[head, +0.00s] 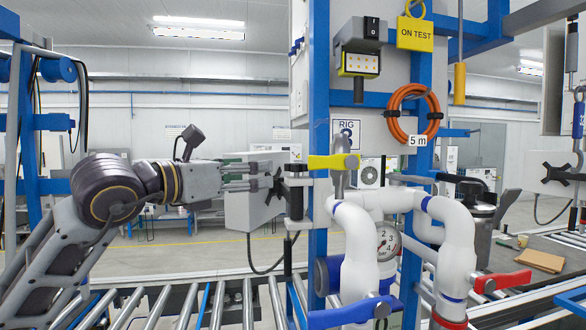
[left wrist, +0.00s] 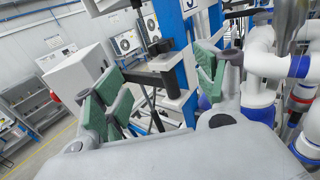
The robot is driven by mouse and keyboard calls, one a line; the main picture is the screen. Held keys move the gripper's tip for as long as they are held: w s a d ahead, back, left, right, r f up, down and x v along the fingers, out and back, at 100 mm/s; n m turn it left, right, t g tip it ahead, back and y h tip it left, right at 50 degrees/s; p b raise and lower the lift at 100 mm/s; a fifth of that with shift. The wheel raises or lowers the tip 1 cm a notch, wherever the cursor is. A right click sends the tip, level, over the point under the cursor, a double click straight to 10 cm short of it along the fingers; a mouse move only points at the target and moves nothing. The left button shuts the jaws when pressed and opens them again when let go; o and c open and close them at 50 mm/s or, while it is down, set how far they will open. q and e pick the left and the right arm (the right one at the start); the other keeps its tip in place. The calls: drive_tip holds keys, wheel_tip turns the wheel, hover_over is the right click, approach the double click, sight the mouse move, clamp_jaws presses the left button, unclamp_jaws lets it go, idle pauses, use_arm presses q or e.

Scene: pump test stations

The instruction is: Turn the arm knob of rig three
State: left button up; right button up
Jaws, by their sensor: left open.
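The rig sign (head: 345,132) reads RIG, with its number partly covered by a yellow valve handle. A black star-shaped knob (head: 278,186) shows beside the grey box (head: 250,205), left of the blue post. A black clamp (head: 296,192) on a short bracket joins that post. My left gripper (head: 256,178) comes in from the left, its fingertips just short of the star knob. In the left wrist view, my left gripper (left wrist: 158,72) is open, and a black bar (left wrist: 145,78) shows between its green pads. I cannot tell whether anything touches. My right gripper is not in view.
White pipes (head: 355,245) with yellow, blue and red (head: 502,281) handles and a gauge (head: 388,241) stand right of the post. An orange hose coil (head: 413,112) hangs above. A roller conveyor (head: 200,305) runs below. Another box with a star knob (head: 556,173) is at far right.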

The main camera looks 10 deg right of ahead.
sight(289, 167)
use_arm(q)
drive_tip(key=p+x, duration=0.2)
drive_tip(key=x, duration=0.6)
drive_tip(key=shift+w+d, duration=0.1)
drive_tip(key=shift+w, duration=0.05)
drive_tip(key=p+x, duration=0.1)
drive_tip(key=x, duration=0.2)
drive_tip(key=shift+w+d, duration=0.25)
drive_tip(key=shift+d, duration=0.05)
drive_tip(key=shift+w+d, duration=0.2)
drive_tip(key=shift+d, duration=0.1)
drive_tip(key=shift+w+d+p, duration=0.3)
drive_tip(key=shift+p, duration=0.05)
drive_tip(key=shift+w+d, duration=0.1)
drive_tip(key=c, duration=1)
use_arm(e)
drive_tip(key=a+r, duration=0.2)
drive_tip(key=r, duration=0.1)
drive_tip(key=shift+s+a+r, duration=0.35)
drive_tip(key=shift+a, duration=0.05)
